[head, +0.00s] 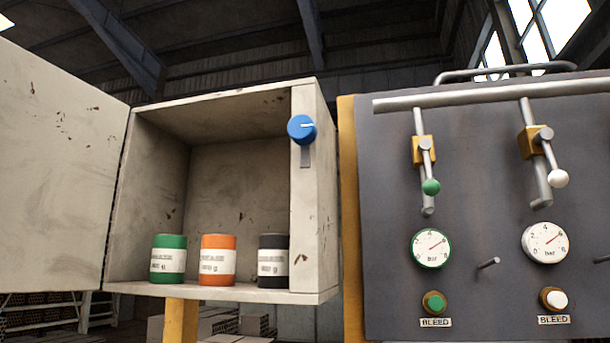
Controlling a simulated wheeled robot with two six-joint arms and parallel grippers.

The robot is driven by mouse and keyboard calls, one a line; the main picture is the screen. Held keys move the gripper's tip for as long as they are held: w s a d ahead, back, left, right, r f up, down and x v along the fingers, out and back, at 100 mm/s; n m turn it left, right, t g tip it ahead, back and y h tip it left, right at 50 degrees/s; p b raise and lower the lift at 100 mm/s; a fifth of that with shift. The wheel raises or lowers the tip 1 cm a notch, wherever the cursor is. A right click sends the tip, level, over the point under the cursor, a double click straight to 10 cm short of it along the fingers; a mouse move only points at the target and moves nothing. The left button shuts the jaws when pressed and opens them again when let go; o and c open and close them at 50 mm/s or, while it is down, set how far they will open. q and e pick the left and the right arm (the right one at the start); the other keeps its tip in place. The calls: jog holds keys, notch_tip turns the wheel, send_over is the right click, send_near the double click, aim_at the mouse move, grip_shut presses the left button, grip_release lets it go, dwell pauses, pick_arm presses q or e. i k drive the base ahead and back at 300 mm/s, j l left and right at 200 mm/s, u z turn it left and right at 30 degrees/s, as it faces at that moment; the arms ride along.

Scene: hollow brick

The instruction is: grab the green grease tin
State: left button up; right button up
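The green grease tin (168,258) stands upright at the left on the floor of an open cabinet (318,220). It has a white label around its lower half. Its front is uncovered and faces me. Neither of my grippers shows in the head view.
An orange tin (217,260) and a black tin (273,261) stand to its right. The cabinet door (60,170) is swung open to the left. A blue knob (301,129) sits on the right front post. A grey panel (480,210) with levers, gauges and bleed buttons stands right.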

aim_at(169, 254)
jog(key=j+z, duration=0.2)
jog(key=j, duration=0.4)
jog(key=j+z, duration=0.2)
jog(key=j, duration=0.45)
jog(key=j+z, duration=0.2)
jog(key=j, duration=0.4)
jog(key=j+z, duration=0.2)
jog(key=j, duration=0.4)
jog(key=k+j+z, duration=0.2)
jog(key=j, duration=0.4)
jog(key=i+l, duration=0.15)
